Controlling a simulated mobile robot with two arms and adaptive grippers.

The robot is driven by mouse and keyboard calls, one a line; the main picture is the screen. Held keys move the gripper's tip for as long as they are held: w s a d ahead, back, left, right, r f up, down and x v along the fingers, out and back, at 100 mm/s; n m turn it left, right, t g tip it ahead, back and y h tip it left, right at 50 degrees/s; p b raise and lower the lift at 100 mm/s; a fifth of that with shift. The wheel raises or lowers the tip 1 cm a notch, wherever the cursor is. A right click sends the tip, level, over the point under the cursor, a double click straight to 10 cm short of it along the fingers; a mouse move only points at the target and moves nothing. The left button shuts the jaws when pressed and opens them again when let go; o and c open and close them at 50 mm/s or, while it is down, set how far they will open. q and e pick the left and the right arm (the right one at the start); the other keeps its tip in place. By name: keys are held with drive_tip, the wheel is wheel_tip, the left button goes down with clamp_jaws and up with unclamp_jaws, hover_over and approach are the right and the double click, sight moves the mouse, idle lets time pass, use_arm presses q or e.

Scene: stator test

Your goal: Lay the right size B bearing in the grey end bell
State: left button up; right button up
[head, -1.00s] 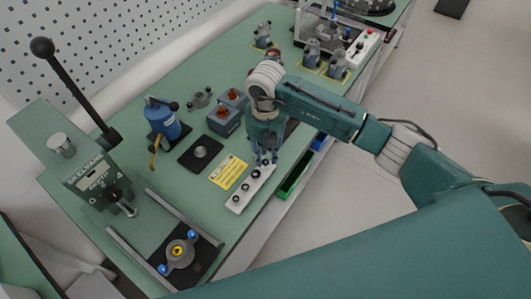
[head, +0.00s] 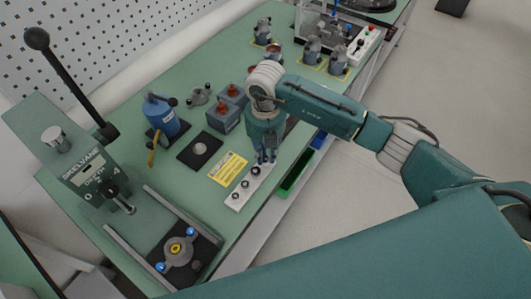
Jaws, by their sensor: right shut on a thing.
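A white strip (head: 236,205) near the table's front edge carries a row of small dark ring-shaped bearings (head: 245,185). My right gripper (head: 267,158) points down over the far end of this strip. It is shut on a bearing, mostly hidden by the fingers; I cannot tell its size or whether it is clear of the strip. A grey flanged part (head: 178,249), which looks like the end bell, sits on a dark plate under the press, with a yellow centre and blue clamps beside it. My left gripper is not in view.
The lever press (head: 88,170) stands at the left. A yellow label (head: 228,169), a black mat (head: 187,153) with a round grey piece, a blue bottle-like device (head: 161,116) and grey boxes (head: 224,120) with copper-coloured parts lie behind the strip. A green bin (head: 296,174) is below the table edge.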

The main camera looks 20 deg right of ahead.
drive_tip(key=shift+r, duration=0.15)
drive_tip(key=shift+r+p, duration=1)
drive_tip(key=shift+r, duration=0.35)
